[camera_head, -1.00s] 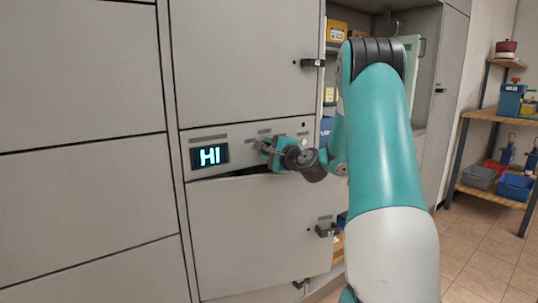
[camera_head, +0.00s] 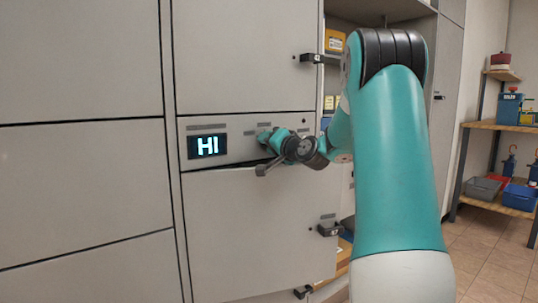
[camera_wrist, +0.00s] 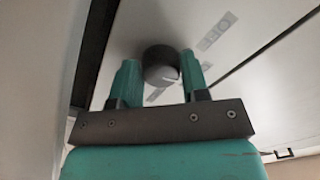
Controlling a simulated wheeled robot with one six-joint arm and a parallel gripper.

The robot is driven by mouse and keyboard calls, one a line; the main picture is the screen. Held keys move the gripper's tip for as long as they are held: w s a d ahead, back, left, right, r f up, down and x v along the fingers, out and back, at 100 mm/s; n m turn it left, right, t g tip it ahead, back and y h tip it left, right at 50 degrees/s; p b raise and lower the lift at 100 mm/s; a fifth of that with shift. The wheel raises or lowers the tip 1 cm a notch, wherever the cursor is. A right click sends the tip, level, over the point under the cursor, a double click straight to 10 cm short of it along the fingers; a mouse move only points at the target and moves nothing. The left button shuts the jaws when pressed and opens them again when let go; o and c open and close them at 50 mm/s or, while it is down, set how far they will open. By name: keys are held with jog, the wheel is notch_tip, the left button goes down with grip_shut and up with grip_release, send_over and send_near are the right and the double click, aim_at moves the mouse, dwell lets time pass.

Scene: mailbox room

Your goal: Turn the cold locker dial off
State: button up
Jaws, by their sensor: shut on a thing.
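The dark round dial (camera_wrist: 161,64) sits on the grey locker panel between my two teal fingers in the wrist view. My gripper (camera_head: 269,138) is shut on it at the panel. In the head view the fingers and wrist hide the dial. A printed label (camera_wrist: 216,31), which seems to read OFF, shows beside the dial in the wrist view. The dial's pointer setting cannot be made out.
A locker door (camera_head: 255,235) with a black latch (camera_head: 328,229) lies below the panel, and another door (camera_head: 245,55) is above. An open compartment with boxes is behind my arm. A wooden shelf (camera_head: 497,126) with bins stands far right, with tiled floor before it.

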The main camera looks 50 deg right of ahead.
jog(key=shift+d+f+n+b, duration=0.1)
jog(key=shift+f+n+b, duration=0.05)
jog(key=shift+n+b, duration=2.25)
jog(key=shift+d+f+n+b, duration=0.1)
jog(key=shift+n+b, duration=2.2)
jog(key=shift+n, duration=0.2)
jog(key=o, duration=0.9)
jog(key=shift+r, duration=0.1)
jog(key=p+v, duration=0.1)
jog(key=v, duration=1.6)
jog(key=shift+s+p, duration=0.25)
jog(key=shift+p, duration=0.15)
